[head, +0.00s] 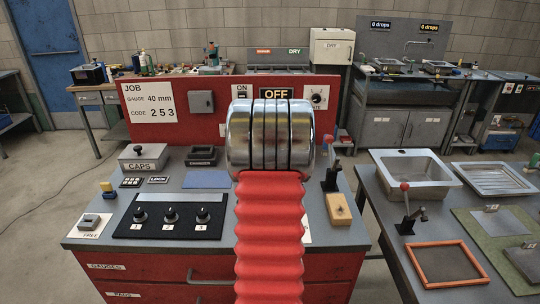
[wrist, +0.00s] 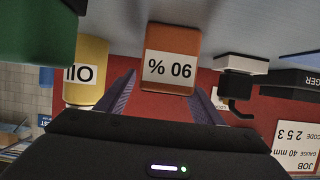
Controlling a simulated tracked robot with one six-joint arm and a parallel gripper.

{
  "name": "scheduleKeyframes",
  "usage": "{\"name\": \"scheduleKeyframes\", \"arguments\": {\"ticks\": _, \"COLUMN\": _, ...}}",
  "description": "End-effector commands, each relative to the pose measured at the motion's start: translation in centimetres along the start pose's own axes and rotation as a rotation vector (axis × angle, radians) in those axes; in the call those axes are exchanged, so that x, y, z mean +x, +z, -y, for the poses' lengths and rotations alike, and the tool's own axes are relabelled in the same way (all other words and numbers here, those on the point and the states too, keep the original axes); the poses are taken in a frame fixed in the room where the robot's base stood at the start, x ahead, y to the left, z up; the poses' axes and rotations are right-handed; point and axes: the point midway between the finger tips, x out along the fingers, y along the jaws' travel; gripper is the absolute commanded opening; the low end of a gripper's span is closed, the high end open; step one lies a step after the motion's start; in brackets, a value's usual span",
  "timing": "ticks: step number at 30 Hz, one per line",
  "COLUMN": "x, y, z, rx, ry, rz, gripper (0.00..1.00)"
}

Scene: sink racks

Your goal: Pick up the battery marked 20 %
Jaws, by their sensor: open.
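An orange block (wrist: 170,55) with a white label shows upside down in the wrist view. The label reads 90 %, and it looks like a battery. I see no battery marked 20 % in either view. My gripper (wrist: 160,82) is open, with one finger on each side of the lower part of the block in the picture. I cannot tell whether the fingers touch it. In the head view my arm fills the middle, and my fingers are hidden.
In the wrist view, a yellow OIL can (wrist: 86,72) stands left of the block and a green object (wrist: 35,30) lies farther left. In the head view, a red console (head: 190,270) has knobs and a lever. A sink bench (head: 410,165) stands on the right.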

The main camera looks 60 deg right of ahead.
Motion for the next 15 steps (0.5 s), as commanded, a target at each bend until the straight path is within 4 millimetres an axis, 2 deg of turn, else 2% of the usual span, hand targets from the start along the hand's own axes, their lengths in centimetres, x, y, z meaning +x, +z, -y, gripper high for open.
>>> {"name": "scheduleKeyframes", "arguments": {"ticks": 4, "x": 0.88, "y": 0.01, "z": 0.05, "rx": 0.000, "ry": -0.001, "rz": 0.000, "gripper": 0.61}}
{"name": "scheduleKeyframes", "arguments": {"ticks": 15, "x": 0.92, "y": 0.00, "z": 0.11, "rx": -0.001, "ry": -0.001, "rz": 0.000, "gripper": 0.61}}
